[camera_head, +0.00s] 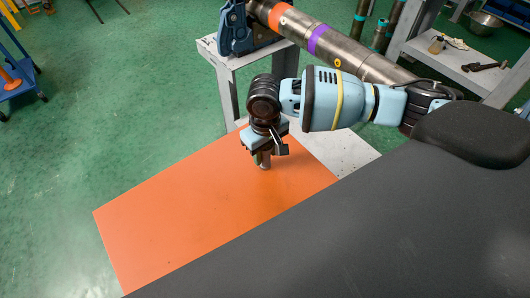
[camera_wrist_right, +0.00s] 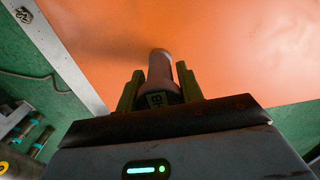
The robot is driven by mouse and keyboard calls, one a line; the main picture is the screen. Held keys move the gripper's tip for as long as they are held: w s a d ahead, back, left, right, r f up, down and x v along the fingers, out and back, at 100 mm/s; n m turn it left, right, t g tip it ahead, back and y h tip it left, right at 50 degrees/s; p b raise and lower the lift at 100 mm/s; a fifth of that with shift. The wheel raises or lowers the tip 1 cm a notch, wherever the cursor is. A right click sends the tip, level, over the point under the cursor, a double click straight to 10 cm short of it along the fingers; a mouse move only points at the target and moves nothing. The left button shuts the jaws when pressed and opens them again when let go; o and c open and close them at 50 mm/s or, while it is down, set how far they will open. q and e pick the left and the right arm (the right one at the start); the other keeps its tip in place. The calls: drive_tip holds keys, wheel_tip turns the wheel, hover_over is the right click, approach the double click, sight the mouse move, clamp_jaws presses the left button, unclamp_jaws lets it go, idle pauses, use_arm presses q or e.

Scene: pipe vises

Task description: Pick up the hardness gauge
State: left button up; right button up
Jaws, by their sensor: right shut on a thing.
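The hardness gauge (camera_head: 264,161) is a small upright cylinder at the far right part of an orange board, mostly hidden by my right gripper (camera_head: 265,151) in the head view. In the right wrist view the gauge (camera_wrist_right: 161,72) has a pale tip, a pinkish barrel and a dark collar with a label. My right gripper (camera_wrist_right: 160,88) has one finger on each side of it and is shut on it. The tip is at or close to the board; I cannot tell whether it touches. My left gripper is not in view.
The orange board (camera_head: 200,205) is otherwise bare. Behind it a grey stand (camera_head: 228,62) carries a blue vise (camera_head: 238,30) with a long pipe (camera_head: 345,55) running right, behind my right arm. A shelf (camera_head: 455,62) with tools and a bowl stands at the upper right.

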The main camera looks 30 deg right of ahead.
drive_tip(key=shift+r, duration=0.1)
